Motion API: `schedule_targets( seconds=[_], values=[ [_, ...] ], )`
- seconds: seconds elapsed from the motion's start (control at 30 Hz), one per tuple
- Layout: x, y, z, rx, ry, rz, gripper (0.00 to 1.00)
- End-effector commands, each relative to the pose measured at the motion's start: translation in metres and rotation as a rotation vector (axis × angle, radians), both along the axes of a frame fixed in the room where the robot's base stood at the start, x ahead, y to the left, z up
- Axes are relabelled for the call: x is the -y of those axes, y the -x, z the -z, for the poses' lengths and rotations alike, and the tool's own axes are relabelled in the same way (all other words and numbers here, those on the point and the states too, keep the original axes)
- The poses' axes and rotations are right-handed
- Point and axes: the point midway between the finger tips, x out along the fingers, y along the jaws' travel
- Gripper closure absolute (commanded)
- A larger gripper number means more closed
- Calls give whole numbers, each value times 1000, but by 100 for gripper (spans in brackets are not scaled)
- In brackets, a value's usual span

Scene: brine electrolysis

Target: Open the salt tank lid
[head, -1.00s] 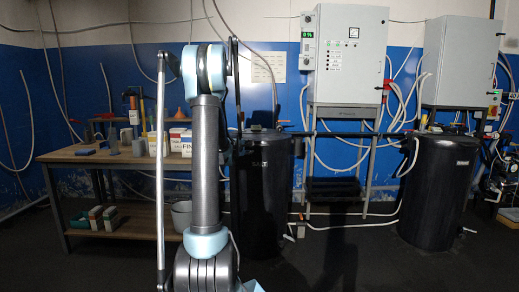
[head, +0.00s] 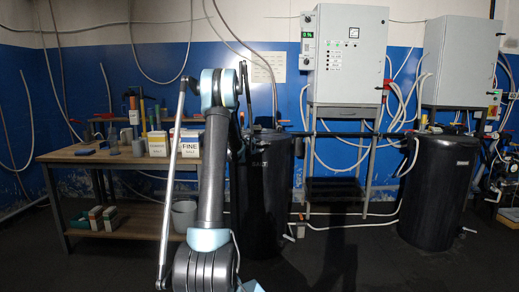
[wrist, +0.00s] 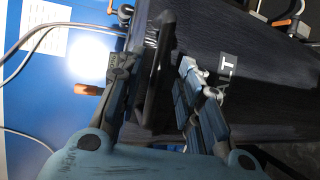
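The salt tank (head: 275,190) is the dark upright cylinder behind and right of my arm in the head view. My arm covers its left part. The black lid edge (wrist: 160,85) runs between the fingers of my gripper (wrist: 157,65). The fingers are apart, one on each side of it, with a visible gap to the right finger. Whether the left finger touches it I cannot tell. The lid looks closed. My gripper is mostly hidden in the head view.
A wooden workbench (head: 80,156) with boxes and tools stands at the left. A second dark tank (head: 437,195) stands at the right. The floor in front is clear.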

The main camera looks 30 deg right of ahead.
Motion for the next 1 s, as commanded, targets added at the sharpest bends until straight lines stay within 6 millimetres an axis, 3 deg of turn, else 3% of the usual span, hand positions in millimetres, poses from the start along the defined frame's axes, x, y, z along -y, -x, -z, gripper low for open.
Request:
schedule_targets(
  seconds=[0.2, 0.6, 0.77, 1.0],
  values=[
    [18, -12, 4, -1, 1, 1, 67],
    [22, -16, 5, -1, 1, 1, 67],
    [22, -16, 5, -1, 1, 0, 100],
    [23, -16, 5, -2, -1, 1, 100]
  ],
)
